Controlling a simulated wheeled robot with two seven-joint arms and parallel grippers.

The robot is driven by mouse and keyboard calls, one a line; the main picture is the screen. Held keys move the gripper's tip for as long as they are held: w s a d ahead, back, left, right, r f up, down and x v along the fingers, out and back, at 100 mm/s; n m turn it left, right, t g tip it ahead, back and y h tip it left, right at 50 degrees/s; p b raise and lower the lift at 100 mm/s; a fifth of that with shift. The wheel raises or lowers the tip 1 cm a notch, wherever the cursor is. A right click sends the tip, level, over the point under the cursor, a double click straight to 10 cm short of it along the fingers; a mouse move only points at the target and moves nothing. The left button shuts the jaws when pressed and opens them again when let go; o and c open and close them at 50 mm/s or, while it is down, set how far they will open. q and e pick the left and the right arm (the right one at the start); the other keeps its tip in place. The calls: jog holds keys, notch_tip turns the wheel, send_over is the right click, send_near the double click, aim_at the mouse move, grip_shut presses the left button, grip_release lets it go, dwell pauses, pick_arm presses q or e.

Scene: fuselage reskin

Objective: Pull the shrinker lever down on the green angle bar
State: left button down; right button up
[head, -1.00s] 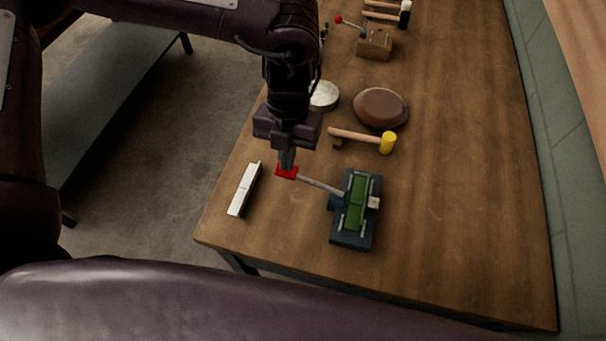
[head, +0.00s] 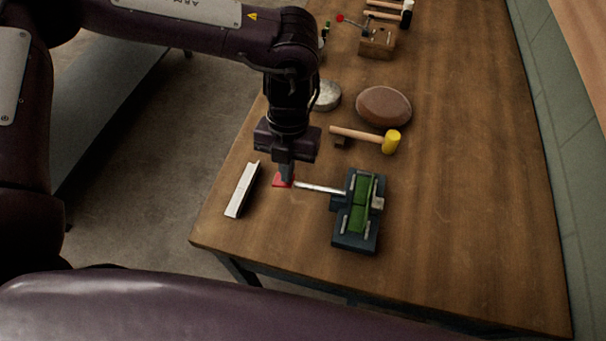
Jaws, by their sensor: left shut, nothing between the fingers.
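The shrinker (head: 343,242) is a dark blue-grey block tool on the wooden table. The green angle bar (head: 359,215) lies in its top, between its jaws. The shrinker lever (head: 320,188) is a pale rod that sticks out to the left from the tool and ends in a red grip (head: 279,181). My left gripper (head: 286,180) points down, shut and empty, with its fingertips at the red grip. It seems to touch the grip from above and hides part of it. My right gripper is not in view.
A silver angle strip (head: 242,190) lies left of the lever near the table edge. Behind the shrinker are a yellow-headed mallet (head: 390,142), a brown rounded pad (head: 383,105) and a pale disc (head: 328,96). The table (head: 470,200) is clear at right.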

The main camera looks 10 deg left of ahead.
pick_arm(q)
jog(key=shift+d+f, duration=0.15)
jog(key=shift+f, duration=0.2)
notch_tip(320, 180, up, 5)
jog(key=p, duration=0.3)
jog(key=shift+d+f+p, duration=0.1)
jog(key=shift+f+p, duration=0.1)
jog(key=shift+p, duration=0.1)
notch_tip(320, 180, up, 6)
jog(key=p, duration=0.5)
jog(key=shift+r, duration=0.25)
dwell(0.3)
